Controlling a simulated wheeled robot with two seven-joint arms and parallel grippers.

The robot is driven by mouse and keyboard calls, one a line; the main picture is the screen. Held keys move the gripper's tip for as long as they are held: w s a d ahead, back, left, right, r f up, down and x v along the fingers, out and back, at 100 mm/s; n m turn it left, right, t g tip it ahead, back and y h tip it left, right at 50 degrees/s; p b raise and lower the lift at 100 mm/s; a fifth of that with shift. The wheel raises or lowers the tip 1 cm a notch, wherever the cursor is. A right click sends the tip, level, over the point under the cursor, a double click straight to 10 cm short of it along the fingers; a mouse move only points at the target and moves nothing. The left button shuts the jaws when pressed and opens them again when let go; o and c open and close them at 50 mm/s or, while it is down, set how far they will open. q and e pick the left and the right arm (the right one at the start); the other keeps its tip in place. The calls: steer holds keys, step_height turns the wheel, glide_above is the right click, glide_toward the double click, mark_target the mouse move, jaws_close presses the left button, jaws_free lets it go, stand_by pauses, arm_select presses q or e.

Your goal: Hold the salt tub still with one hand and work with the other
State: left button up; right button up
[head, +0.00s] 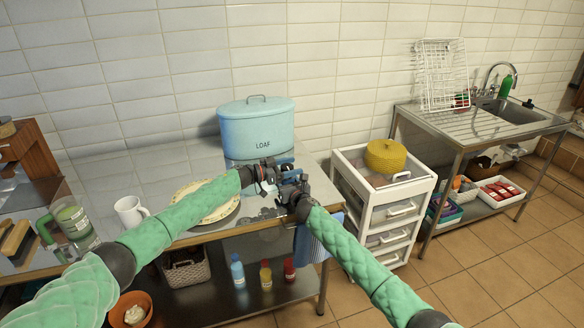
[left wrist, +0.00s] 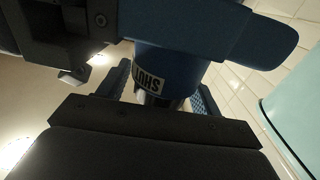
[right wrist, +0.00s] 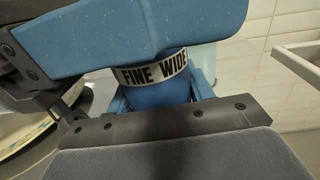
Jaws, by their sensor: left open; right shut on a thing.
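The salt tub is mostly hidden behind my grippers in the head view. In the right wrist view the blue salt tub (right wrist: 160,92) carries a white band reading FINE and WIDE, below a broad speckled blue part. In the left wrist view the salt tub (left wrist: 195,45) is in shadow, its band reading SHUT upside down. My right gripper (head: 290,193) is shut on the tub; its fingers (right wrist: 160,98) lie either side of it. My left gripper (head: 270,173) is open, its fingers (left wrist: 155,98) apart around the tub; contact cannot be told.
A blue LOAF bin (head: 256,125) stands just behind the grippers on the metal table. A plate (head: 200,210), a white mug (head: 130,211) and a green jug (head: 70,222) are to the left. A white drawer cart (head: 405,195) stands right of the table.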

arm_select(q)
steer(key=v, duration=1.1)
steer(key=shift+a, duration=0.3)
arm_select(e)
steer(key=shift+d, duration=0.1)
steer(key=o, duration=1.1)
steer(key=v, duration=1.2)
steer(key=shift+f, duration=0.1)
arm_select(q)
steer(key=shift+s, duration=0.1)
arm_select(e)
steer(key=shift+s, duration=0.1)
